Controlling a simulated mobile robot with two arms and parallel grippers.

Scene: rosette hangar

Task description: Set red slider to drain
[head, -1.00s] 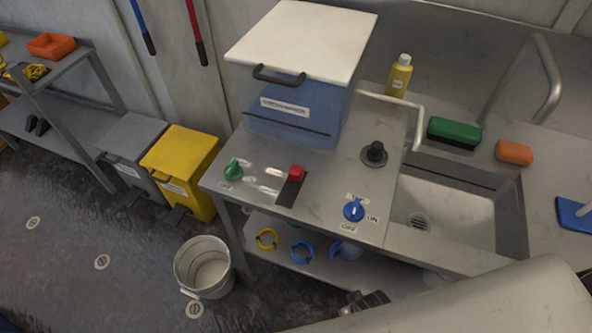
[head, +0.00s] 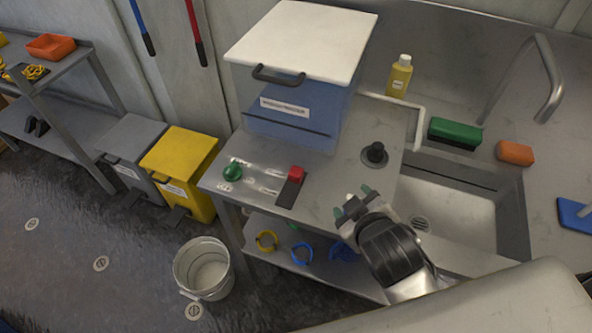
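The red slider (head: 296,173) is a small red block at the far end of a dark slot (head: 288,193) in the steel counter. Pale labels lie to its left, too blurred to read. My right gripper (head: 352,200) is over the counter's front edge, to the right of and nearer than the slider, clear of it. Its greenish fingertips are apart with nothing seen between them. It hides the blue knob. My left gripper is not in view.
A green knob (head: 233,172) is left of the slider and a black knob (head: 375,153) is right. A lidded blue tank (head: 290,118) stands behind. The sink (head: 455,205) is at right. A bucket (head: 203,268) stands on the floor.

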